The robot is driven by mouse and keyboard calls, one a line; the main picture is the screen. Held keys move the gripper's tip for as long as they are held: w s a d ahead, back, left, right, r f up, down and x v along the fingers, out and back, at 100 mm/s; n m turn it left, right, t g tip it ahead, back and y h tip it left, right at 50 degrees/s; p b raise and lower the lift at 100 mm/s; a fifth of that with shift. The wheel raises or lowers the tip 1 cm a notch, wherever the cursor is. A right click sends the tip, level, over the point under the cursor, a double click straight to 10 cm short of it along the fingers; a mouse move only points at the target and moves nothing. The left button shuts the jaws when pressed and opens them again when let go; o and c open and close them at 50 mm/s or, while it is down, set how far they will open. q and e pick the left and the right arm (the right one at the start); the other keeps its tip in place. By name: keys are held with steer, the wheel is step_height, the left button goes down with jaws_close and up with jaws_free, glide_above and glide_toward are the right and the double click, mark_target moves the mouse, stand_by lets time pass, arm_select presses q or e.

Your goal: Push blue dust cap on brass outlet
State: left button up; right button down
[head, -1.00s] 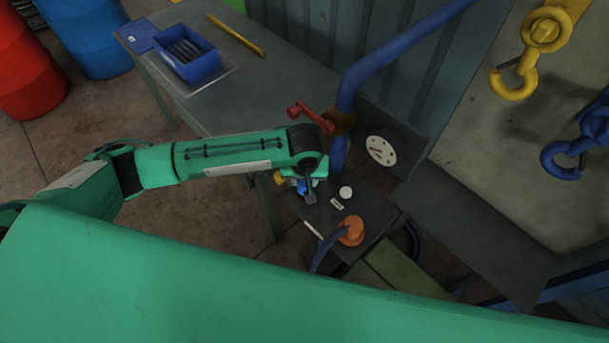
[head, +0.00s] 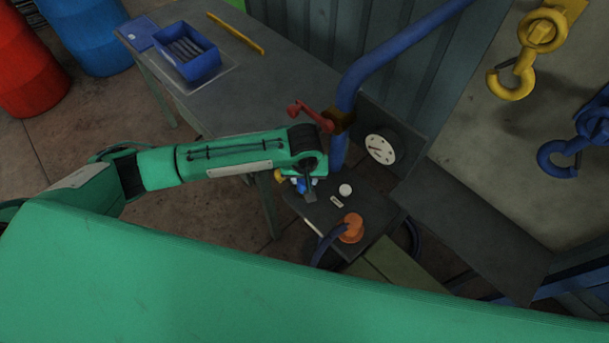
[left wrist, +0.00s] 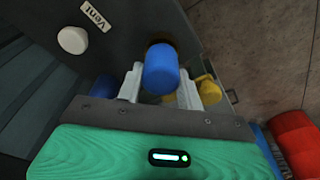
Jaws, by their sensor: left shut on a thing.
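The blue dust cap (left wrist: 160,72) is between the pale fingers of my left gripper (left wrist: 162,90) in the left wrist view. My left gripper is shut on it. A thin brownish rim, perhaps the brass outlet (left wrist: 158,42), shows at the cap's far end against the dark panel. The cap hides most of it, so I cannot tell whether the cap is seated on it or only in front of it. In the head view the blue cap (head: 301,186) shows small below the end of my left arm, with my left gripper (head: 300,183) around it. My right gripper is not in view.
A white knob (left wrist: 73,40) and a "Vent" label (left wrist: 95,16) are beside the cap on the panel. A yellow part (left wrist: 208,88) is close to the right finger. In the head view, a red lever (head: 310,115), blue pipe (head: 345,110) and orange fitting (head: 351,228) are nearby.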

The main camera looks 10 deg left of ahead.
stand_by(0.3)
arm_select(q)
steer(key=shift+f, duration=0.35)
steer(key=o, duration=1.1)
